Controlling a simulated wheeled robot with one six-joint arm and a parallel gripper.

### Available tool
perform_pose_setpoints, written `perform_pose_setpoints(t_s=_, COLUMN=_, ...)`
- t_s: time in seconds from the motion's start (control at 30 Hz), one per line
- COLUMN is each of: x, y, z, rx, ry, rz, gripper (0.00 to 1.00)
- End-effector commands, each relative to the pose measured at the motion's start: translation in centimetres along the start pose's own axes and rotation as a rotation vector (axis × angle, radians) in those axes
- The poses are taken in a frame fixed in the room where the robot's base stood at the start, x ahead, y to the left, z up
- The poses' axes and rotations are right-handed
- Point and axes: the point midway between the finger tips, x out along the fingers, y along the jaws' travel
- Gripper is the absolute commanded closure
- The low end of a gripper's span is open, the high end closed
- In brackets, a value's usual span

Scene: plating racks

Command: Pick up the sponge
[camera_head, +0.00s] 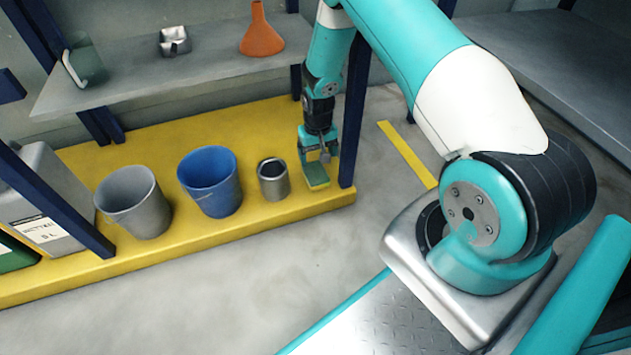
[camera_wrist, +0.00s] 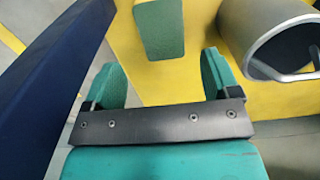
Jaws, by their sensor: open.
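The sponge (camera_head: 317,181) is a small block with a green top, lying on the yellow lower shelf near its right end. In the wrist view the sponge (camera_wrist: 160,27) shows as a green rectangle at the top, ahead of the fingers and roughly in line with the gap between them. My gripper (camera_head: 316,160) is just above the sponge in the head view and partly hides it. In the wrist view my gripper (camera_wrist: 161,78) is open, with its two green fingers apart and only yellow shelf between them.
A metal cup (camera_head: 265,189) with a handle stands left of the sponge; it also shows in the wrist view (camera_wrist: 262,28). A blue bucket (camera_head: 212,190) and a grey bucket (camera_head: 140,212) stand further left. A dark blue rack post (camera_head: 352,120) is close on the right.

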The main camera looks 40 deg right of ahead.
Motion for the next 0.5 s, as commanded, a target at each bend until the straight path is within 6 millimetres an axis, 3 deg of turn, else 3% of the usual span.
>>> perform_pose_setpoints(t_s=0.03, x=1.8, y=0.0, z=0.0, rx=0.000, ry=0.000, rz=0.000, gripper=0.18)
perform_pose_setpoints(t_s=0.1, x=3.0, y=0.0, z=0.0, rx=0.000, ry=0.000, rz=0.000, gripper=0.18)
perform_pose_setpoints(t_s=0.5, x=6.1, y=0.0, z=0.0, rx=-0.001, ry=0.000, rz=0.000, gripper=0.18)
